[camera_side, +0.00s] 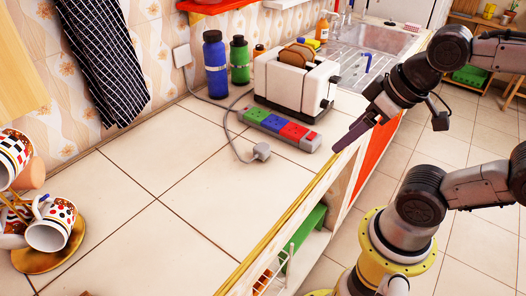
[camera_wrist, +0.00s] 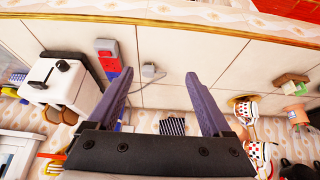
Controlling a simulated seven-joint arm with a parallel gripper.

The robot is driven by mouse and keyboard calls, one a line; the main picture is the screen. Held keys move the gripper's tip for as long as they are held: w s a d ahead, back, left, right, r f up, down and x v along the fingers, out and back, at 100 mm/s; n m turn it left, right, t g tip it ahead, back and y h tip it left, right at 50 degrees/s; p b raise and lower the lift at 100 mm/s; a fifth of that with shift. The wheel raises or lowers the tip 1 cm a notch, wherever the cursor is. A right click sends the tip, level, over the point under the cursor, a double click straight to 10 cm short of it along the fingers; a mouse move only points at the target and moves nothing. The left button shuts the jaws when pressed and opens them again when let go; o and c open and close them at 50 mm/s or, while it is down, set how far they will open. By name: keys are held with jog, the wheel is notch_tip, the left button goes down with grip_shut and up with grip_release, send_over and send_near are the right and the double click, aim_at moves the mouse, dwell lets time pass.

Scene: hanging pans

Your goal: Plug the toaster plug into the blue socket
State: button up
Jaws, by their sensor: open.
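The grey toaster plug (camera_side: 261,151) lies on the tiled counter in front of the power strip (camera_side: 312,145), apart from it, with a grey cord running back from it. The plug also shows in the wrist view (camera_wrist: 148,70), between my fingers in the picture. The strip has green, blue and red sections; the blue socket (camera_side: 272,124) is the middle one and looks empty. The white toaster (camera_side: 290,84), with bread in it, stands behind the strip. My gripper (camera_side: 346,142) is open and empty over the counter's front edge, right of the plug. It also shows in the wrist view (camera_wrist: 157,76).
A blue bottle (camera_side: 216,68) and a green bottle (camera_side: 239,62) stand by the wall. Patterned cups (camera_side: 48,232) on a yellow saucer (camera_side: 36,263) are at the left. The sink (camera_side: 372,38) is at the back. The middle of the counter is clear.

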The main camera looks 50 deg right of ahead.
jog(key=shift+o, duration=0.3)
jog(key=w+r+m+g, duration=0.2)
jog(key=w+r+m, duration=0.4)
jog(key=w+m, duration=0.6)
jog(key=w+d+f+m+g, duration=0.1)
jog(key=w+f+m+g, duration=0.2)
jog(key=w+f+m, duration=0.3)
jog(key=w+f, duration=0.4)
jog(key=w, duration=0.2)
jog(key=shift+d+f+g, duration=0.25)
jog(key=shift+d+g, duration=0.05)
send_over(259, 149)
notch_tip(259, 149, down, 9)
jog(key=shift+r, duration=0.2)
